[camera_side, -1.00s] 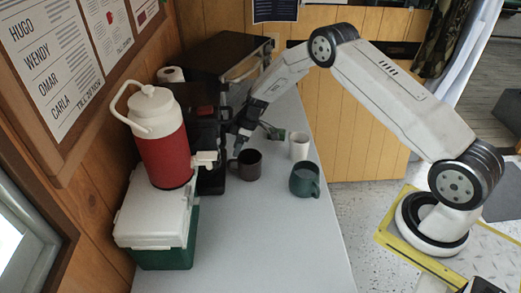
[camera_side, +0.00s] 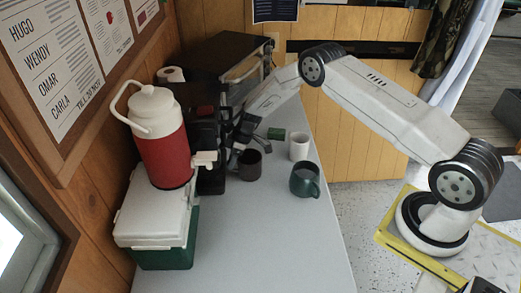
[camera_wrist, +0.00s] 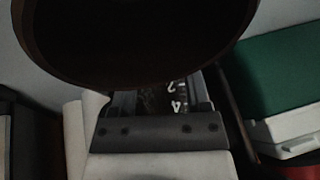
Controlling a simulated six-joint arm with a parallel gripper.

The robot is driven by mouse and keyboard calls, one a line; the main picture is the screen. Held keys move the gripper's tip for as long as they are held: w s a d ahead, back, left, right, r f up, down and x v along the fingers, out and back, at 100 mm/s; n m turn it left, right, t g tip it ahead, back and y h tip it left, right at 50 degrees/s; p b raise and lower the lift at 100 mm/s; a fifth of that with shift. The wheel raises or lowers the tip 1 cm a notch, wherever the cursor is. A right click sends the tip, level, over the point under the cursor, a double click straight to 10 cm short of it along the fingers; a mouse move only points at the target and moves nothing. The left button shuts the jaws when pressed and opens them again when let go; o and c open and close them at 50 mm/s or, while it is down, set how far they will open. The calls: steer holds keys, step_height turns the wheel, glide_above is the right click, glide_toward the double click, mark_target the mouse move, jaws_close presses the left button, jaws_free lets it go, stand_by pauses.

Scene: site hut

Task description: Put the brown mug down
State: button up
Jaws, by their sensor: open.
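The brown mug (camera_side: 250,167) stands upright on the grey counter, close to the coffee maker. In the wrist view its dark round body (camera_wrist: 135,35) fills the top of the picture, very near the camera. My gripper (camera_side: 236,154) is open, low at the mug's left side. In the side view its fingers overlap the mug's left edge, where the handle is hidden. I cannot tell whether a finger touches the mug.
A white mug (camera_side: 299,147) and a green mug (camera_side: 305,181) stand to the right. A black coffee maker (camera_side: 209,150) is just left of my gripper. A red jug (camera_side: 163,145) sits on a green-and-white cooler (camera_side: 165,255). The front counter (camera_side: 255,240) is clear.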

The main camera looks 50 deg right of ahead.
jaws_close()
stand_by(1.4)
